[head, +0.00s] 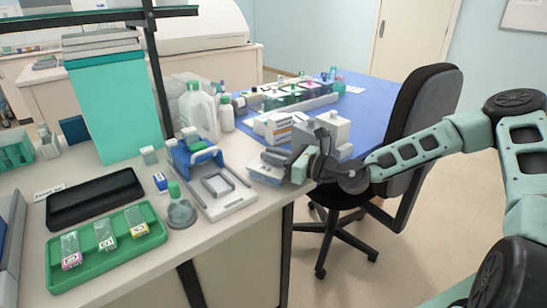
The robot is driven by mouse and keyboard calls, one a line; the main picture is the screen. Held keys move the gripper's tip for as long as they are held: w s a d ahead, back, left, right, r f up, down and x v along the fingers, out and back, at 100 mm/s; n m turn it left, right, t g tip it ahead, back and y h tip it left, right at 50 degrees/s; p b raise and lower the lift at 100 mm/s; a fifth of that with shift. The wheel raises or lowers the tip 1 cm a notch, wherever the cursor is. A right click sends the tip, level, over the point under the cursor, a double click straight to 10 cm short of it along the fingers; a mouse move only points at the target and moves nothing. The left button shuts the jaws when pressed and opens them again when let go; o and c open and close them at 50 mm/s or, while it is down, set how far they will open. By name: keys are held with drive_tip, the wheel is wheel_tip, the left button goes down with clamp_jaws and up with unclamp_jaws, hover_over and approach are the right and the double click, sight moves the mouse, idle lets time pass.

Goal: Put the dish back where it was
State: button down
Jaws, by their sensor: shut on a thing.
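My gripper (299,166) is at the right edge of the bench, with my arm reaching in from the right. It is shut on a small pale thing, largely hidden by the fingers, so I cannot tell whether it is a dish. Three clear dishes stand in the green tray (110,272) at the front left: one with a pink label (71,247), one with a green label (105,235) and one with a yellow label (136,221). The front strip of this tray is bare.
A black tray (95,198) lies behind the green one. White bottles (200,112) are behind. A black chair (425,105) stands right.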

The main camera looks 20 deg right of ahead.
drive_tip(key=shift+f, duration=0.15)
drive_tip(key=c, duration=1.4)
unclamp_jaws()
